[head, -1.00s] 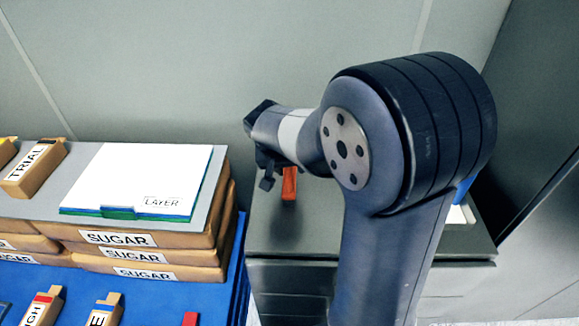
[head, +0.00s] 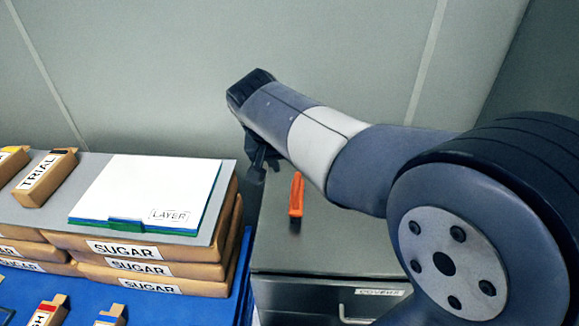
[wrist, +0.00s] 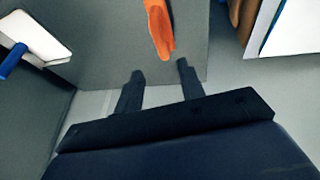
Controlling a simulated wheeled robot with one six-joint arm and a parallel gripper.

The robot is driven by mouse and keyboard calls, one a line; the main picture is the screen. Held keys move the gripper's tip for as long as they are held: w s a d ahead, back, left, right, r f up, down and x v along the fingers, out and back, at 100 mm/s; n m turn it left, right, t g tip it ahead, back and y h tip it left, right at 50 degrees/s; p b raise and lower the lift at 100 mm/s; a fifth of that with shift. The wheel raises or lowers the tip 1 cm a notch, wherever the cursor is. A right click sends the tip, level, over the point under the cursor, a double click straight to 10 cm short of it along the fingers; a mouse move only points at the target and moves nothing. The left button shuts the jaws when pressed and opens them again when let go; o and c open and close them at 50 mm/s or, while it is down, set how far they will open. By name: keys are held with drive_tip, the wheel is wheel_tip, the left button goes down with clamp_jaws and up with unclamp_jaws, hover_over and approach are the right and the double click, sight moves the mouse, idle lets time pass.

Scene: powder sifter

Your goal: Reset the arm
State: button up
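My arm reaches in from the right of the head view, its forearm pointing up and left. My gripper (head: 257,168) hangs at its end, over the left back part of the dark cabinet. In the wrist view my gripper (wrist: 160,69) has its two fingers apart with nothing between them. An orange object (head: 296,196) is on the cabinet top (head: 330,240), just right of the gripper and apart from it. The orange object also shows in the wrist view (wrist: 160,28), beyond the fingertips.
Stacked SUGAR packs (head: 140,268) on a blue surface stand at left, under a grey board with a white LAYER pad (head: 150,190) and a TRIAL block (head: 45,178). A cabinet drawer labelled COVERS (head: 379,292) faces front. A wall (head: 200,60) stands behind.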

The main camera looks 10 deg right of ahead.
sight(299, 179)
idle(0.3)
drive_tip(key=x, duration=1.2)
drive_tip(key=shift+f+b, duration=0.3)
drive_tip(key=shift+f, duration=0.1)
wheel_tip(299, 179, up, 3)
drive_tip(key=shift+f, duration=0.2)
drive_tip(key=shift+r, duration=0.55)
drive_tip(key=shift+f, duration=0.1)
